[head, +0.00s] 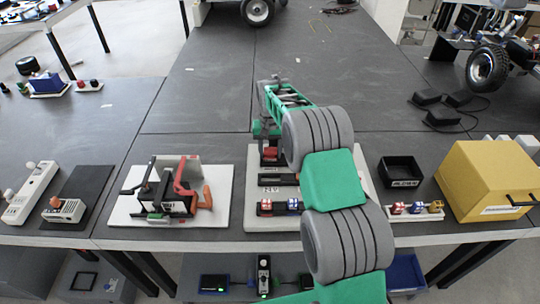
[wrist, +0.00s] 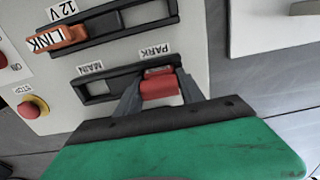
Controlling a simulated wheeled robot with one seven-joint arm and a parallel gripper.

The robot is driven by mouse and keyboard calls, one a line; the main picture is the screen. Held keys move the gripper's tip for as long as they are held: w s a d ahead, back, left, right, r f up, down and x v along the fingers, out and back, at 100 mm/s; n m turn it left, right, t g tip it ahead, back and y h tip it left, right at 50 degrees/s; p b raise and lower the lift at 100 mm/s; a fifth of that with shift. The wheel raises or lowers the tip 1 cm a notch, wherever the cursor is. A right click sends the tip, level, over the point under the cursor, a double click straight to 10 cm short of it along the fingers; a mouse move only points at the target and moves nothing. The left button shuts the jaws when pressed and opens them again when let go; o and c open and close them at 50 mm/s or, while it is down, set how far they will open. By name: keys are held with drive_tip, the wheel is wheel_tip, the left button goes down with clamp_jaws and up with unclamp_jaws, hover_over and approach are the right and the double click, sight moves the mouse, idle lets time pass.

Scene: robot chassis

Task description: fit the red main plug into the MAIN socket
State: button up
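The red main plug (wrist: 159,86) sits in the PARK slot of a black holder on the light panel. My gripper (wrist: 160,84) has one finger on each side of the plug, with no clear gap at either side. The MAIN socket (wrist: 97,87) is the empty grey recess just left of PARK in the wrist view. The plug's lower part is hidden inside the PARK slot. In the head view, my arm covers much of the panel.
An orange LINK plug (wrist: 60,37) sits in the 12V holder (wrist: 112,22) beside the MAIN and PARK holder. A red stop button (wrist: 30,108) is at the panel's left edge. A black tray (head: 401,171) and a yellow box (head: 489,181) stand right of the panel.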

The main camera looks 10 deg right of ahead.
clamp_jaws()
drive_tip(key=shift+r, duration=0.2)
